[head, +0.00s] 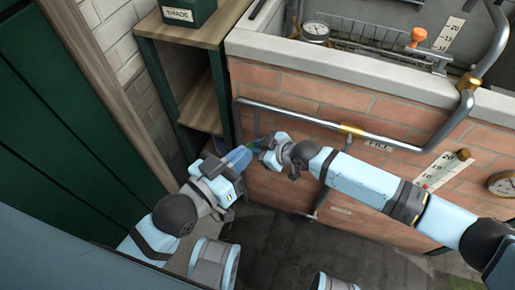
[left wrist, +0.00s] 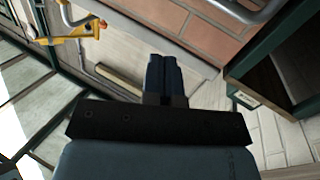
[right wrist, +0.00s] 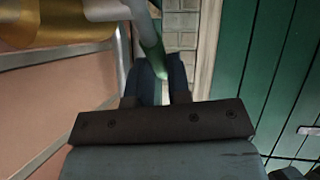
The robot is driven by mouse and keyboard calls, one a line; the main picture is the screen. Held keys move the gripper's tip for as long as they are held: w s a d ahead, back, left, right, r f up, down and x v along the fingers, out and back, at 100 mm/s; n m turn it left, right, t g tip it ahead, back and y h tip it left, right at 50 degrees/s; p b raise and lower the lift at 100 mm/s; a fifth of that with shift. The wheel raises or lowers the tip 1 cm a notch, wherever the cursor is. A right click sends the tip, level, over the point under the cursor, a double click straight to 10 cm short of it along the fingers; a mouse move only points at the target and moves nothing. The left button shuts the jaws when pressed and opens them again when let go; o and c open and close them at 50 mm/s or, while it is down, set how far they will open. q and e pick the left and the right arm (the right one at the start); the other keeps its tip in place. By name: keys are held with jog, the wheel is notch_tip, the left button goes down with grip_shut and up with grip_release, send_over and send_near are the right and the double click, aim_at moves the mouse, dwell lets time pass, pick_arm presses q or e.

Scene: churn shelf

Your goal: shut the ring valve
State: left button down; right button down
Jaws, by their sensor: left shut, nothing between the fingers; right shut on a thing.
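In the right wrist view a lever with a grey shank and a green end (right wrist: 150,48) runs down from beside a brass valve body (right wrist: 50,25). My right gripper (right wrist: 160,75) is shut on the lever's green end. In the head view my right gripper (head: 256,145) is low in front of the brick wall's left end, by the shelf, and hides most of the lever. My left gripper (head: 240,157) is shut and empty close beside it; its fingers show together in the left wrist view (left wrist: 165,75). I cannot read which valve this is.
A steel pipe (head: 290,117) with a brass fitting labelled FILL (head: 351,130) runs along the brick wall (head: 320,93). A wooden shelf (head: 205,110) with a green box (head: 188,12) stands left. Green doors (head: 60,130) close the left side. The dark floor (head: 290,245) is open below.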

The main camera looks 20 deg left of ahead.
jog(key=shift+r, duration=0.1)
jog(key=c, duration=1.1)
grip_release()
jog(key=shift+s+d+r, duration=0.1)
jog(key=shift+d+r, duration=0.1)
jog(key=shift+d, duration=0.15)
pick_arm(q)
notch_tip(320, 180, down, 6)
jog(key=s+a+g+y+p, duration=0.1)
jog(key=a+g+y+p, duration=0.1)
jog(key=g+p, duration=0.1)
jog(key=shift+s+a, duration=0.2)
jog(key=shift+a, duration=0.1)
pick_arm(e)
jog(key=v, duration=1.3)
jog(key=shift+f, duration=0.1)
pick_arm(q)
jog(key=shift+y, duration=0.3)
